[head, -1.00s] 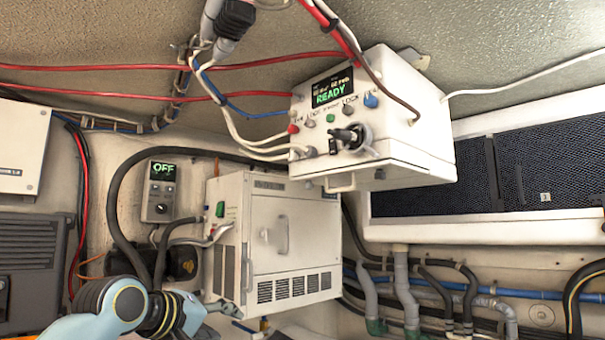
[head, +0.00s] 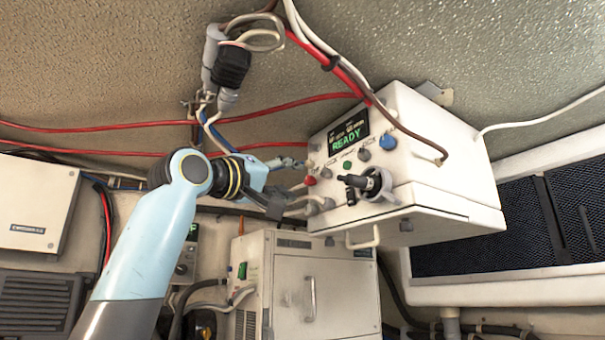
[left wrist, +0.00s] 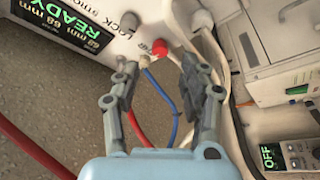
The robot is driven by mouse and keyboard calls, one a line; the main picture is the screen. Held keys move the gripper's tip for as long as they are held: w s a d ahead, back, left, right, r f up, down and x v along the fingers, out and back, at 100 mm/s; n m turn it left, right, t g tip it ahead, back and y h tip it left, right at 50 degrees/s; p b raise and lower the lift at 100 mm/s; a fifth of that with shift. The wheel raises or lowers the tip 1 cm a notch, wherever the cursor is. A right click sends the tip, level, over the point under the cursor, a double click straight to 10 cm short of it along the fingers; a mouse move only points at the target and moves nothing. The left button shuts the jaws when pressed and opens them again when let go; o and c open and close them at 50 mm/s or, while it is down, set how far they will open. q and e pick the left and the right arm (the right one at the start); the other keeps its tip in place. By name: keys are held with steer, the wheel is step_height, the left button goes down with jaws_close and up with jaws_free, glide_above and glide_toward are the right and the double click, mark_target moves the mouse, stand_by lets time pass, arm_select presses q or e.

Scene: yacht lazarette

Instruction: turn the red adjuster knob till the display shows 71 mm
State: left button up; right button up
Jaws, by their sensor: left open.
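The red adjuster knob (head: 310,181) sits at the lower left of the front of the white overhead box (head: 440,150). In the left wrist view the red knob (left wrist: 160,47) shows just beyond and between my fingertips. The box's display (head: 347,138) reads READY in green. In the left wrist view the display (left wrist: 65,20) is turned and cut off, with small mm figures, one seemingly 68. My left gripper (head: 293,187) is open and empty at the box's left side, with its fingers apart (left wrist: 160,66) and short of the knob. My right gripper is not in view.
Other knobs, a green button (head: 347,166) and a black key-like handle (head: 365,184) crowd the box front. Red, blue and white cables run close around my gripper. A white cabinet (head: 290,285) stands below. A cable connector (head: 230,65) hangs above my arm.

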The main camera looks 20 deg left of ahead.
mark_target(306, 180)
arm_select(q)
steer(key=p+x, duration=0.1)
steer(key=x, duration=0.3)
steer(key=shift+a+r, duration=0.1)
steer(key=shift+r, duration=0.05)
steer(key=shift+w+p, duration=0.3)
steer(key=shift+w, duration=0.05)
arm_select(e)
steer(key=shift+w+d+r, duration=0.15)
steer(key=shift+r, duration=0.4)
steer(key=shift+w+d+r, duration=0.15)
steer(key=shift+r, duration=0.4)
arm_select(q)
steer(key=shift+c, duration=0.2)
jaws_close()
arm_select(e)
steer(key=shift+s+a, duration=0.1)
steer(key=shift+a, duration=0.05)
